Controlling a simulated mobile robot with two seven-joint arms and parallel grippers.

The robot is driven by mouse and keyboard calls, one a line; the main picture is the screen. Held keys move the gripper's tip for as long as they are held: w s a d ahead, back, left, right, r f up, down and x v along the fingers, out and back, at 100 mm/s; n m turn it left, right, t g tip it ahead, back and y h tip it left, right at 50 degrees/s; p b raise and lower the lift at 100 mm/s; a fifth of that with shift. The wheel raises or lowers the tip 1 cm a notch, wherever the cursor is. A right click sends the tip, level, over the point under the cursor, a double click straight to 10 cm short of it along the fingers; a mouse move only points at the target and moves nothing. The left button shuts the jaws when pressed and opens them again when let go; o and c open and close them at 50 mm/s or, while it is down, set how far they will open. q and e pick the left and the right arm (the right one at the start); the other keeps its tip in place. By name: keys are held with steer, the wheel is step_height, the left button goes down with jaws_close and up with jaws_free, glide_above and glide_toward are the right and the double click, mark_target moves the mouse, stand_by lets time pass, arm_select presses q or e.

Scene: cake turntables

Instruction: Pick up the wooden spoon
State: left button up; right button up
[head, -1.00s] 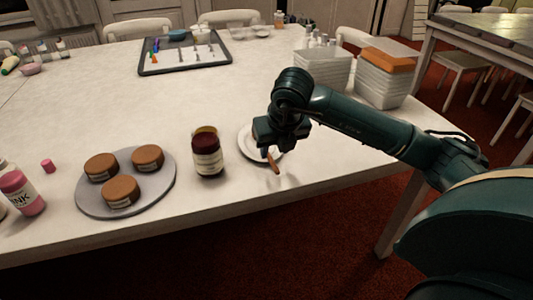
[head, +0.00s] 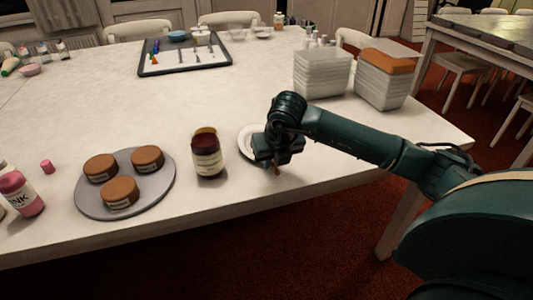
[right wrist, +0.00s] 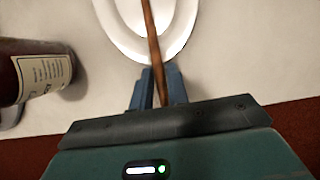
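The wooden spoon (right wrist: 151,42) shows in the right wrist view as a thin brown handle. It runs from over a white plate (right wrist: 122,22) down between the fingers of my right gripper (right wrist: 158,82). The two fingers stand close on either side of the handle; whether they press on it I cannot tell. In the head view my right gripper (head: 274,160) is low over the front edge of the plate (head: 245,137) and hides most of the spoon. Only a short piece of handle (head: 277,170) shows below it. My left gripper is not in view.
A dark jar (head: 207,158) stands just left of the plate. Left of it a round grey board (head: 164,190) holds three brown cakes. Stacked clear containers (head: 322,75) stand behind my right arm. The table's front edge is close to the gripper.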

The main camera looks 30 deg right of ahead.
jaws_close()
